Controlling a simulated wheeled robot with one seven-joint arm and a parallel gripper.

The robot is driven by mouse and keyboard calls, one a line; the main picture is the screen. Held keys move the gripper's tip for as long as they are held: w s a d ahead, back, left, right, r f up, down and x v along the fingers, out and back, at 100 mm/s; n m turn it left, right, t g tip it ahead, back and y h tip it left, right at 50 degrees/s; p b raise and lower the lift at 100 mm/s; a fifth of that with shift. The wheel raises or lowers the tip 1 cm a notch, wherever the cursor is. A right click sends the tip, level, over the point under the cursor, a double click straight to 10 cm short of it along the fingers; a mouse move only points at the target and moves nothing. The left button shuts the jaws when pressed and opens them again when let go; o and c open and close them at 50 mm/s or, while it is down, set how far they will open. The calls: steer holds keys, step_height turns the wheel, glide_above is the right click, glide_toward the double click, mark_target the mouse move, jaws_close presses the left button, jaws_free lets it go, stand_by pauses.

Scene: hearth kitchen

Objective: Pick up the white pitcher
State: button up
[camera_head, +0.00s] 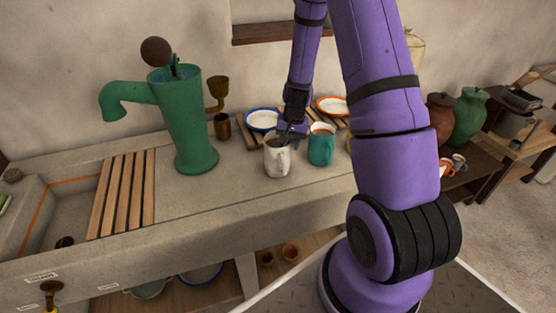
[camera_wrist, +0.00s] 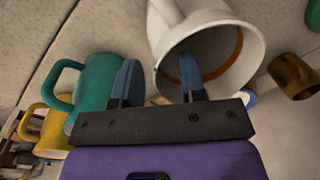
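The white pitcher (camera_head: 277,160) stands upright on the stone counter, left of a teal mug (camera_head: 321,147). My gripper (camera_head: 286,134) points down at the pitcher's top in the head view. In the wrist view the pitcher (camera_wrist: 240,28) fills the upper middle, its round mouth facing the camera. My gripper (camera_wrist: 158,62) is open there, its fingers spread apart. One finger shows over the mouth, apparently inside the rim; the other is outside, between the pitcher and the teal mug (camera_wrist: 97,85). I cannot tell whether either finger touches the pitcher. The fingertips are hidden in the head view.
A green pump (camera_head: 188,120) stands left of the pitcher, with a brown cup (camera_head: 222,126) beside it. Plates (camera_head: 262,119) on wooden slats lie behind. A yellow mug (camera_wrist: 50,130) is past the teal one. The counter in front of the pitcher is clear.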

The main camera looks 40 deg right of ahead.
jaws_close()
steer(key=shift+r, duration=0.1)
